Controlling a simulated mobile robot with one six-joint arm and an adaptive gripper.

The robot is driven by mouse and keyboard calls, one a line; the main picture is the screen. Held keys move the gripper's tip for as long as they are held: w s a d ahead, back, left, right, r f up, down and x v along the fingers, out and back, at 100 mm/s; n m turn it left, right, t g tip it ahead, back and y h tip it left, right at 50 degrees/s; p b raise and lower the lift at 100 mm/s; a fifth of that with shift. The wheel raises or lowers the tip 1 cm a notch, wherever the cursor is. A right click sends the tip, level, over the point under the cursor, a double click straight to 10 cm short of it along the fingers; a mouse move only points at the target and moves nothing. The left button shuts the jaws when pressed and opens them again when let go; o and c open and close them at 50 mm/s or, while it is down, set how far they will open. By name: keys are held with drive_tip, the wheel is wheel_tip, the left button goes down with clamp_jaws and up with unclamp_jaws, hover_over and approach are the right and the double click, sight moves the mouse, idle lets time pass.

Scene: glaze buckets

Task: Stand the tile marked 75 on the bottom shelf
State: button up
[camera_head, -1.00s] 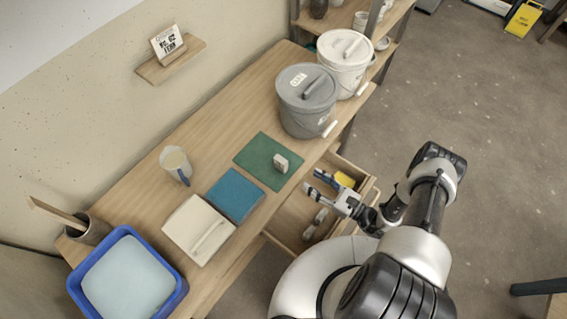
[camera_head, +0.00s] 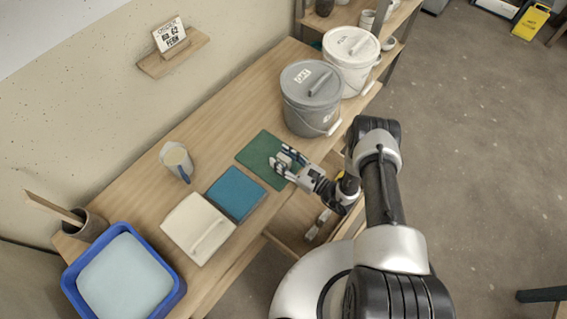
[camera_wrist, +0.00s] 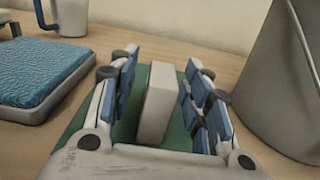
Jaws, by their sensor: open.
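A small whitish block, perhaps the tile (camera_wrist: 157,103), stands on the green mat (camera_head: 254,153); no number on it can be read. My gripper (camera_head: 285,160) is over the mat with its fingers around the block. In the wrist view my gripper (camera_wrist: 160,95) is open, its blue-padded fingers on either side of the block with a gap at each side. The shelf unit (camera_head: 397,49) stands at the back right, only partly in view; its bottom shelf cannot be made out.
A grey lidded bucket (camera_head: 311,112) and a white bucket (camera_head: 357,75) stand beyond the mat. A blue sponge pad (camera_head: 235,195), a cream lidded box (camera_head: 183,222) and a jug (camera_head: 174,168) are to the left. An open drawer (camera_head: 289,222) sits below the table edge.

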drive_tip(key=shift+w+a, duration=0.2)
drive_tip(key=shift+c, duration=0.3)
clamp_jaws()
